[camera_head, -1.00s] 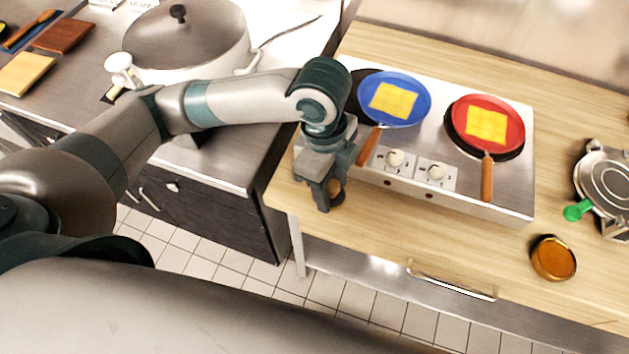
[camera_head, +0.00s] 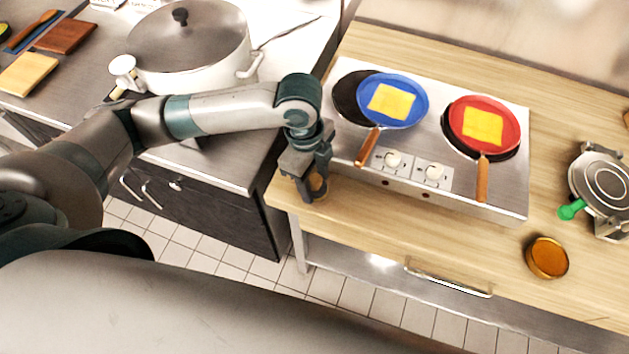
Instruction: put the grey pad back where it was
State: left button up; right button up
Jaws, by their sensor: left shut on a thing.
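I cannot make out a grey pad in the head view. My left gripper (camera_head: 309,198) points down over the front left corner of the wooden counter (camera_head: 375,205), left of the steel hob. It is shut on a small brown, round-edged thing (camera_head: 319,185), mostly hidden by the fingers, so I cannot tell what it is. Whether this thing touches the counter is unclear. My right gripper is not in view.
The steel hob (camera_head: 510,195) bears a blue pan (camera_head: 415,110) and a red pan (camera_head: 510,130), each with a yellow square. An amber round dish (camera_head: 547,258) and a waffle-iron-like appliance (camera_head: 602,180) stand right. A large pot (camera_head: 190,75) stands left.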

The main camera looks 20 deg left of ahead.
pick_arm(q)
jog(key=shift+f, duration=0.9)
jog(key=shift+f, duration=0.15)
jog(key=o, duration=0.9)
jog(key=shift+o, duration=0.2)
jog(key=shift+r, duration=0.2)
jog(key=r+b, duration=0.1)
jog(key=r, duration=0.6)
jog(key=a+r+b, duration=0.1)
jog(key=r, duration=0.2)
jog(key=shift+w+a+r+b, duration=0.1)
jog(key=shift+w+r+b, duration=0.1)
jog(key=shift+b, duration=0.1)
jog(key=shift+a+r, duration=0.1)
jog(key=shift+r, duration=0.65)
